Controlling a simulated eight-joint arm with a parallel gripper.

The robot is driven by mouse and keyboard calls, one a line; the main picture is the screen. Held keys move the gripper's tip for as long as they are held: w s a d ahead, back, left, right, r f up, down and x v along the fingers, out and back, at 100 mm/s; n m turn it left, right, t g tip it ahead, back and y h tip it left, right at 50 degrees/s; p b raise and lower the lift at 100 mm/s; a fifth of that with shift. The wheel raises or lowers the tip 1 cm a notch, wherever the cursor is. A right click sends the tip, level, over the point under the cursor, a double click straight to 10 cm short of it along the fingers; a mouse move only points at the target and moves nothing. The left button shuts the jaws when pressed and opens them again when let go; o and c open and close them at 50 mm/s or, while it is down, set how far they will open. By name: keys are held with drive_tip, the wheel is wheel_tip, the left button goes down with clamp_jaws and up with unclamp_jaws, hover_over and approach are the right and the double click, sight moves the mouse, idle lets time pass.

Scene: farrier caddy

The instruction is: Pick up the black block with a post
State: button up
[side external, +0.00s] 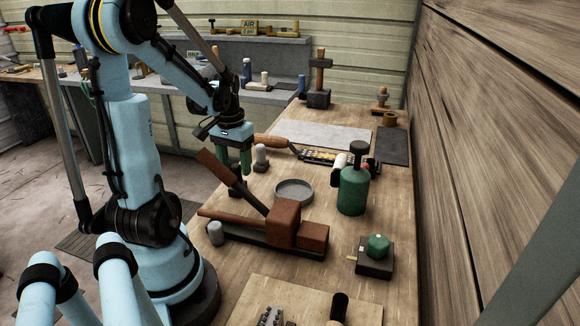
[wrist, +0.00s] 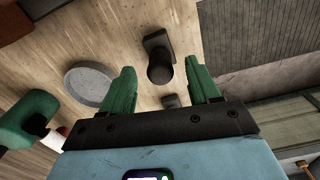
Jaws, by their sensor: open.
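The black block with a post (wrist: 157,42) shows in the wrist view on the wooden table, beyond my fingertips and in line with the gap between them. Its round dark end is toward me. I cannot surely pick it out in the side view, where my arm and a slanted brown handle cover part of that area. My gripper (side external: 234,164) is open and empty above the left edge of the table. Its two green fingers also show in the wrist view (wrist: 166,82), apart from the block.
A round grey dish (side external: 294,191) lies to the right of my gripper. A pale rounded post (side external: 261,158) stands close by. A brown tool with a block (side external: 284,222) lies nearer the camera. A green bottle (side external: 353,190) stands farther right. A small dark object (wrist: 170,100) shows between my fingers.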

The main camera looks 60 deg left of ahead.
drive_tip(key=shift+f, duration=1.15)
clamp_jaws()
